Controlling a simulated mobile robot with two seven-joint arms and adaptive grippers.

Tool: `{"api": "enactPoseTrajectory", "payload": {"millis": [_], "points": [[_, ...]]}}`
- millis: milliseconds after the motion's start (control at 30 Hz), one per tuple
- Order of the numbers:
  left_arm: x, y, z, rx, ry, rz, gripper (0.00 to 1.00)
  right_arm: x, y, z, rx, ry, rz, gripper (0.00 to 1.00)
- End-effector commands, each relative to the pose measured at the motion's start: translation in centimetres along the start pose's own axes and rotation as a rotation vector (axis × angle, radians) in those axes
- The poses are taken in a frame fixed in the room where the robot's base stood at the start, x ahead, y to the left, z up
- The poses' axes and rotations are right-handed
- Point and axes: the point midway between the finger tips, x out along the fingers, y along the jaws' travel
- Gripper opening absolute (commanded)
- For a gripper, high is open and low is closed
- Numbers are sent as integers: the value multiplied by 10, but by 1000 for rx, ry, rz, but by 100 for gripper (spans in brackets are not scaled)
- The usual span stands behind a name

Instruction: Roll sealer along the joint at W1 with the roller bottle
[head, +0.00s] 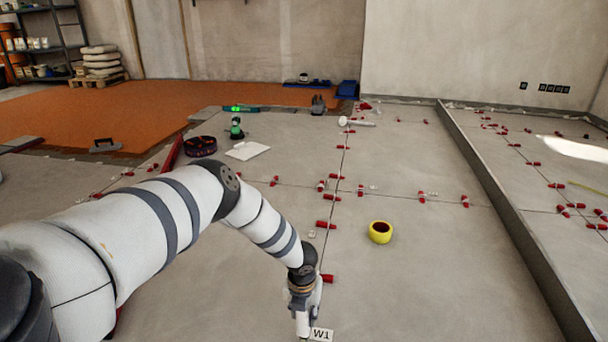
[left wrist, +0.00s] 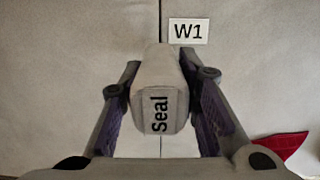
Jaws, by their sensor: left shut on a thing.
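My left gripper (left wrist: 162,110) is shut on the roller bottle (left wrist: 158,80), a pale bottle marked "Seal". The bottle sits between the two fingers, over the dark joint line in the left wrist view. The W1 label (left wrist: 188,31) lies on the floor just beyond the bottle, to the right of the joint. In the head view the W1 label (head: 321,335) is at the bottom edge, beside my left gripper (head: 302,318). Whether the bottle's tip touches the joint is hidden. My right gripper is not in view.
Red levelling wedges (head: 327,224) stand along the joints; a red one (left wrist: 281,146) shows right of the gripper. A yellow tape roll (head: 380,232) lies on the tiles to the right. A raised grey edge (head: 500,210) runs along the right. Open tile lies between.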

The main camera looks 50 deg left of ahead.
Motion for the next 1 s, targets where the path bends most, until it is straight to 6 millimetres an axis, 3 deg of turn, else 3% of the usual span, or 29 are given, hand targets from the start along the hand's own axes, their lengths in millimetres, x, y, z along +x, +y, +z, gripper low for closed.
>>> {"api": "enactPoseTrajectory", "payload": {"millis": [733, 1000], "points": [[8, 0, -1, 0, 0, 0, 3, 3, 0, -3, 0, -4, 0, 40], [6, 0, -13, 2, 1, 1, 3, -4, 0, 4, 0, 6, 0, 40]]}}
